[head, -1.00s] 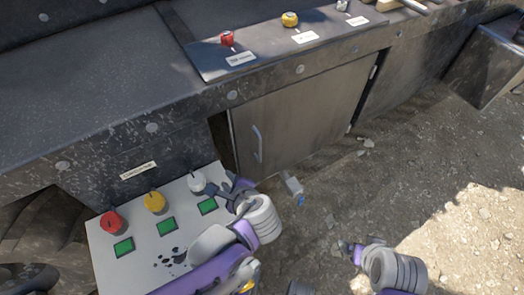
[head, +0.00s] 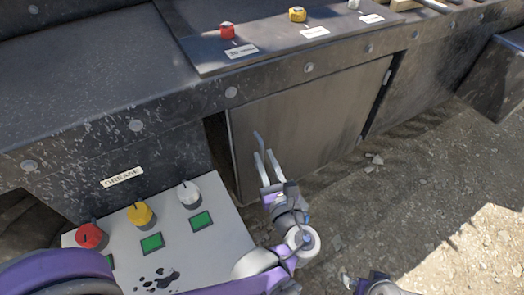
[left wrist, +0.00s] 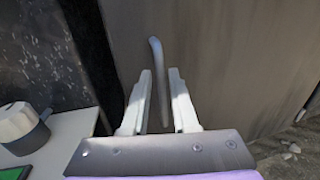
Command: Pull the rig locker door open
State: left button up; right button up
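The rig locker door (head: 310,110) is a brown-grey metal panel under the bench. A dark gap runs along its left edge, and a hinge shows at its upper right. Its upright bar handle (head: 259,142) is near the left edge and also shows in the left wrist view (left wrist: 156,60). My left gripper (head: 263,154) is open, its two pale fingers pointing at the door. In the left wrist view the fingers (left wrist: 160,76) stand on either side of the handle's lower part, with space around it. My right arm shows only partly at the bottom right; its fingers are not clear.
A white panel (head: 225,230) with red, yellow and white knobs and green squares lies left of my left gripper. The bench top above carries a red knob (head: 227,31) and a yellow knob (head: 297,14). Gravelly ground (head: 420,170) is open at right.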

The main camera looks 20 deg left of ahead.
aim_at(263, 153)
pick_arm(q)
jog(key=shift+x, duration=1.6)
jog(key=shift+c, duration=0.2)
grip_shut()
